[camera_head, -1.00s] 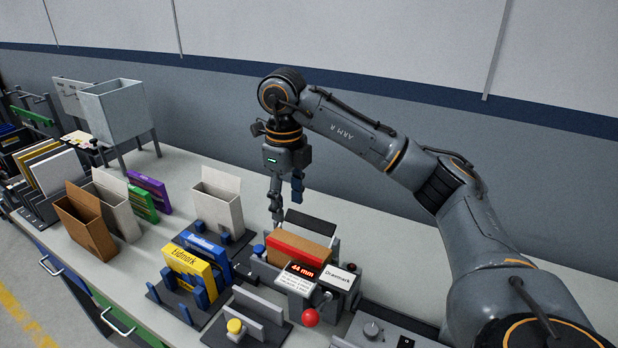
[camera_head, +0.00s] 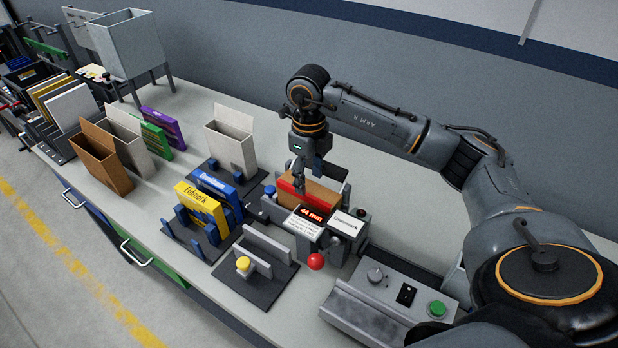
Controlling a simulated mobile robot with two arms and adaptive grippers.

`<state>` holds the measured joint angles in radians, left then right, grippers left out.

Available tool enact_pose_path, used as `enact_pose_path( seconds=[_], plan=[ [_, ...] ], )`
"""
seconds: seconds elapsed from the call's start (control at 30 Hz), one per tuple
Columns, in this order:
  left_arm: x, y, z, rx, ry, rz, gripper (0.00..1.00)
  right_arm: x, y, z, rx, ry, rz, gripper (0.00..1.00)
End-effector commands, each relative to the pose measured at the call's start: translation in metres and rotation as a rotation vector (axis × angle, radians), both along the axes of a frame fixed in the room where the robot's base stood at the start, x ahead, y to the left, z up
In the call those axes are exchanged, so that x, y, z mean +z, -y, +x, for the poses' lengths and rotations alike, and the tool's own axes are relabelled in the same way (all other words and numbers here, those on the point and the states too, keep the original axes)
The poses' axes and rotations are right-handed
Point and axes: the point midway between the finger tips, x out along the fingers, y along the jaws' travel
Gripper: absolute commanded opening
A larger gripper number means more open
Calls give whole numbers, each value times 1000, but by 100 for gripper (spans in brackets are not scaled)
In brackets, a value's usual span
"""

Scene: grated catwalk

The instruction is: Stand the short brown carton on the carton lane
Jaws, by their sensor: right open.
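A brown, open-topped carton (camera_head: 107,163) stands upright on the bench at the left, beside a cream open carton (camera_head: 130,148). Another cream carton (camera_head: 229,143) stands between blue posts on a dark base. A brown-topped block with a red side (camera_head: 309,192) sits in the measuring station (camera_head: 335,225), whose display reads 44 mm. My right gripper (camera_head: 300,187) is open, pointing down at the left end of that block; whether it touches cannot be told. No lane is labelled; a rail fixture with a yellow knob (camera_head: 266,265) stands empty in front. My left gripper is out of view.
Yellow (camera_head: 200,210) and blue (camera_head: 217,191) boxes stand in blue-post holders. Green (camera_head: 156,140) and purple (camera_head: 163,128) boxes stand behind the cartons. A control box with a green button (camera_head: 436,308) is at the front right. A grey hopper (camera_head: 128,45) stands at the back left.

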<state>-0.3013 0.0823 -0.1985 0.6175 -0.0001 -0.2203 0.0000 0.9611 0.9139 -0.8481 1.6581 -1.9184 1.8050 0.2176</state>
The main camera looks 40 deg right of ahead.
Motion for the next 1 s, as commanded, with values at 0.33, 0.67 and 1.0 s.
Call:
enact_pose_path(
  seconds=[0.33,0.67,1.0],
  plan=[
    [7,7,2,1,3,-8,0,-24,0,0,0,-1,0,53],
    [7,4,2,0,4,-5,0,-24,0,0,0,0,0,28],
    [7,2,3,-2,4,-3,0,-19,0,0,0,1,0,14]
  ],
)
